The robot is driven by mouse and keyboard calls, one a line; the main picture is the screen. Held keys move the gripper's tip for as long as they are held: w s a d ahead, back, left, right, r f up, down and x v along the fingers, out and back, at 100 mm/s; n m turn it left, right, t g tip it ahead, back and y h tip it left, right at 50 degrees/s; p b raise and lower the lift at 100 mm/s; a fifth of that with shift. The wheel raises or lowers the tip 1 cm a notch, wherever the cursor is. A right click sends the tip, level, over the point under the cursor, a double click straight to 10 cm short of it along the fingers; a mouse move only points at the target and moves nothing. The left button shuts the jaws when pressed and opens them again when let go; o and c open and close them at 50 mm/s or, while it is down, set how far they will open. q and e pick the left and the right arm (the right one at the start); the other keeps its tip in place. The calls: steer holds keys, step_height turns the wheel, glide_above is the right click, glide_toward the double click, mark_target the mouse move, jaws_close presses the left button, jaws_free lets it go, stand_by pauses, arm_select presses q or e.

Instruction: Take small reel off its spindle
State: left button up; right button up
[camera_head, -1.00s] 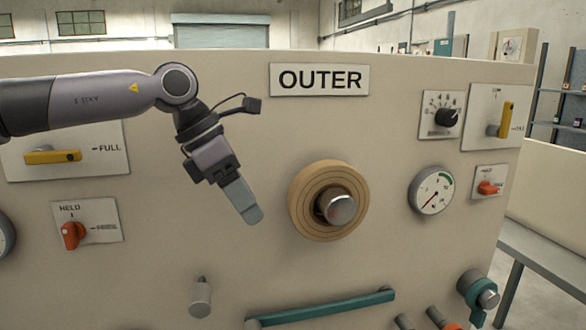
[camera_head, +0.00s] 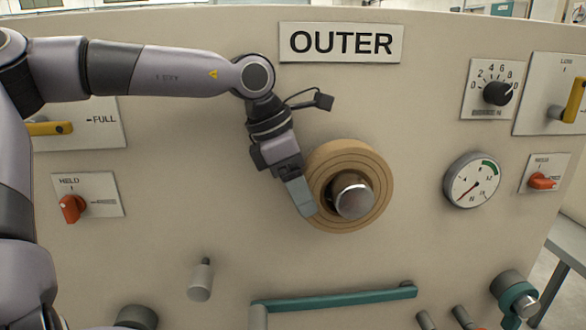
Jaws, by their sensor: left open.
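The small reel (camera_head: 369,162), a tan wooden-looking ring, sits on the spindle (camera_head: 354,197), whose shiny metal end sticks out through its middle. It is on the cream panel under the OUTER sign. My left gripper (camera_head: 306,208) is at the left side of the reel, its fingers pointing down and overlapping the reel's left rim in the picture. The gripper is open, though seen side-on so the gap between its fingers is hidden. I cannot tell whether it touches the reel. My right gripper is not in view.
The OUTER sign (camera_head: 341,43) is above the reel. A gauge (camera_head: 472,181) and a black dial (camera_head: 496,93) are to the right. A teal bar (camera_head: 335,300) runs below, and a grey peg (camera_head: 200,280) sticks out at lower left. The panel directly around the reel is clear.

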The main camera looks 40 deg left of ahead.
arm_select(q)
steer(key=shift+w+d+f, duration=0.1)
steer(key=shift+f, duration=0.25)
jaws_close()
steer(key=shift+r, duration=0.1)
